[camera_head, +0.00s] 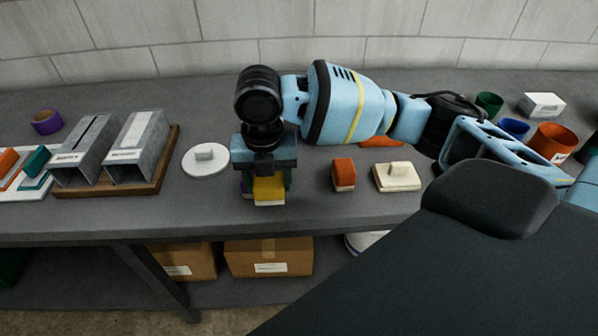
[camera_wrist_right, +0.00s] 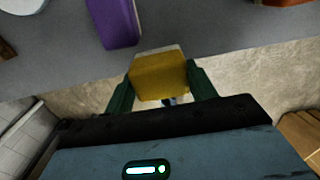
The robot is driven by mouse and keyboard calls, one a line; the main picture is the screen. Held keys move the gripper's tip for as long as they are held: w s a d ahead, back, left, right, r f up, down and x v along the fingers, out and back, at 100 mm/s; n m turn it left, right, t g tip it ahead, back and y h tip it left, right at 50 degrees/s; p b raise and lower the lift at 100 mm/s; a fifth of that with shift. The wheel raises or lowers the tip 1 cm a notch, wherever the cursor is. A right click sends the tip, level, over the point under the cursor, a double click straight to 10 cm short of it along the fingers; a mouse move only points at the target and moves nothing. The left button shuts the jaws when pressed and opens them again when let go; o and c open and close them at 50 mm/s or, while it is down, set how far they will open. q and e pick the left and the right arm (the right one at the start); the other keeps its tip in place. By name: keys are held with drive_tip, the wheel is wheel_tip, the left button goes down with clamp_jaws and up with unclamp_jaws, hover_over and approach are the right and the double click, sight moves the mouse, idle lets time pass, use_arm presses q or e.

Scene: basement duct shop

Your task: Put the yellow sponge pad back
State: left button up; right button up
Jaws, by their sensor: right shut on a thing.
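The yellow sponge pad (camera_head: 269,190) has a paler layer along one side. My right gripper (camera_head: 268,178) is shut on it, near the front edge of the bench. In the right wrist view the pad (camera_wrist_right: 158,76) sits between the two dark green fingers (camera_wrist_right: 161,88), overlapping the bench edge in the picture. I cannot tell whether the pad touches the bench top. A white tray (camera_head: 20,192) at the far left holds an orange pad (camera_head: 8,161) and a teal pad (camera_head: 38,162). My left gripper is not in view.
A purple block (camera_wrist_right: 116,22) lies close to the held pad. Around it on the bench (camera_head: 230,215) are a white disc with a knob (camera_head: 205,164), an orange block (camera_head: 343,173), a cream block (camera_head: 396,178) and a wooden tray (camera_head: 170,150) with metal ducts (camera_head: 140,148).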

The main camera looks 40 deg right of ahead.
drive_tip(key=d, duration=0.2)
drive_tip(key=w+d, duration=0.1)
drive_tip(key=d, duration=0.4)
drive_tip(key=shift+w+d+f, duration=0.35)
drive_tip(key=shift+f, duration=0.05)
drive_tip(key=f, duration=0.1)
drive_tip(key=d+f, duration=0.1)
drive_tip(key=shift+w+f, duration=0.1)
drive_tip(key=shift+f, duration=0.25)
drive_tip(key=shift+a+f, duration=0.1)
drive_tip(key=shift+f, duration=0.35)
drive_tip(key=shift+f, duration=0.1)
drive_tip(key=o, duration=0.9)
wheel_tip(320, 180, up, 12)
drive_tip(key=shift+r+p, duration=0.15)
drive_tip(key=shift+p, duration=0.3)
